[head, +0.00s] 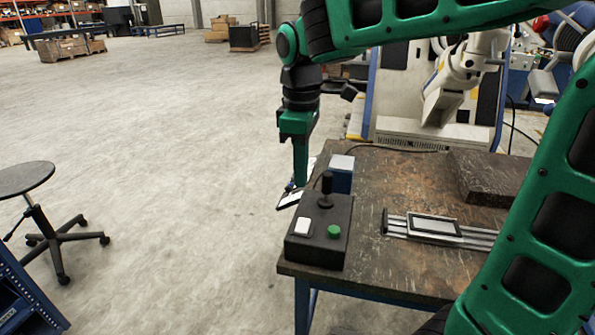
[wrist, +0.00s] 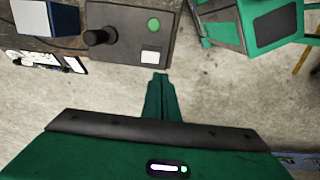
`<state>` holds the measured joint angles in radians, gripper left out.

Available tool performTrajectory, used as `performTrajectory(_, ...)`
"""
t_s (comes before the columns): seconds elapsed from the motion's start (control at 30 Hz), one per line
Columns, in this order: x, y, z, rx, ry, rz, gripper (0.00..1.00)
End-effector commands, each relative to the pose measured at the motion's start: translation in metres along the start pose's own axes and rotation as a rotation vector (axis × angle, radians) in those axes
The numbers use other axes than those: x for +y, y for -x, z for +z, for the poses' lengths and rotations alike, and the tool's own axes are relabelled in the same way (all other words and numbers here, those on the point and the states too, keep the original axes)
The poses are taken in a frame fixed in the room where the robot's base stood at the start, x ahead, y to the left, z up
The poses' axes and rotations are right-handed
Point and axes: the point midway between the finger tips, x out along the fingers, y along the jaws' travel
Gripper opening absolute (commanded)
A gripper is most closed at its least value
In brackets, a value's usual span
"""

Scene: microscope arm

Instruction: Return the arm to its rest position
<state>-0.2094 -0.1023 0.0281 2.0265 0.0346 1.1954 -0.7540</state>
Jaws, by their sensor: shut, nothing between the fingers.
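My gripper (head: 300,180) is green and points down beside the left edge of the worktable, in the head view. Its fingers are shut and empty, and they also show in the wrist view (wrist: 160,77) over the bare floor. A dark control box (head: 319,245) with a black joystick (head: 326,190), a white button (head: 302,226) and a green button (head: 334,231) sits on the near left corner of the table (head: 390,270). The control box is at the top of the wrist view (wrist: 128,45), apart from the fingertips.
A blue box with a pale top (head: 341,172) stands behind the control box. A metal rail with a flat plate (head: 436,226) and a dark block (head: 488,178) are on the table. A stool (head: 40,200) stands at left. The floor between is clear.

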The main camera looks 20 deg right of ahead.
Motion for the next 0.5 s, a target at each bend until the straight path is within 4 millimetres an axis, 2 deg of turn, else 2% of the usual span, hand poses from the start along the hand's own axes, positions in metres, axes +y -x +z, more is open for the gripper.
performTrajectory(0.17, 0.000, 0.000, 0.001, 0.000, -0.002, 0.000, 0.00)
performTrajectory(0.27, 0.003, -0.002, 0.013, -0.001, -0.053, 0.002, 0.00)
performTrajectory(0.37, 0.008, -0.008, 0.049, -0.005, -0.207, 0.004, 0.00)
performTrajectory(0.47, 0.009, -0.019, 0.105, -0.008, -0.458, 0.007, 0.00)
performTrajectory(0.5, 0.006, -0.025, 0.130, -0.010, -0.573, 0.006, 0.00)
